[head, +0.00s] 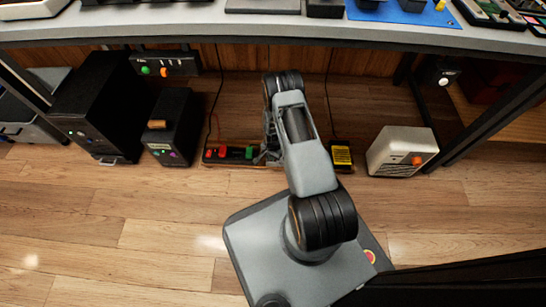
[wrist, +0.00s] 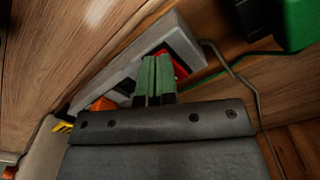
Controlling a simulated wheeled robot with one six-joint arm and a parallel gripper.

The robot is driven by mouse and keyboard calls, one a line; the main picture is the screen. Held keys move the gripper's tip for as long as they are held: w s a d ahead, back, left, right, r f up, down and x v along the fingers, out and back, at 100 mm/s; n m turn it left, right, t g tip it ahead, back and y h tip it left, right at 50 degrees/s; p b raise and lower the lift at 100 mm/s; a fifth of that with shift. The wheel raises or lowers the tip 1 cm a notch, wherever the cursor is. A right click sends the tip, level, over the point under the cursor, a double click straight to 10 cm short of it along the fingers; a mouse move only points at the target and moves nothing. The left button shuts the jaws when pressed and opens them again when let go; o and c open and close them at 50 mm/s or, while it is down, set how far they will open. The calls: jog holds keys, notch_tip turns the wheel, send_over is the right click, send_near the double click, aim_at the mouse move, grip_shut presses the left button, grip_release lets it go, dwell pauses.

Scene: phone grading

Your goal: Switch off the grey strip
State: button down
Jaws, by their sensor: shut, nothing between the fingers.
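The grey strip (wrist: 120,72) lies along the floor by the wooden wall in the wrist view. It has dark insets, a red switch (wrist: 180,68) and an orange part (wrist: 103,104) towards its left end. My gripper (wrist: 155,60) is shut and empty, with its green fingertips over the strip beside the red switch. The fingers partly cover the inset. I cannot tell whether they touch the switch or which way it is set. In the head view my arm hides the gripper and most of that area.
A dark strip (head: 214,160) with red and green parts lies left of my arm. A yellow block (head: 341,155) and a pale box (head: 388,150) stand to the right. Black cases (head: 100,95) stand left. The desk edge (head: 200,30) overhangs. The front floor is clear.

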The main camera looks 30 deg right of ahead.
jog(key=shift+f, duration=0.3)
jog(key=shift+r, duration=0.15)
jog(key=shift+r+p, duration=2.45)
jog(key=shift+r, duration=1)
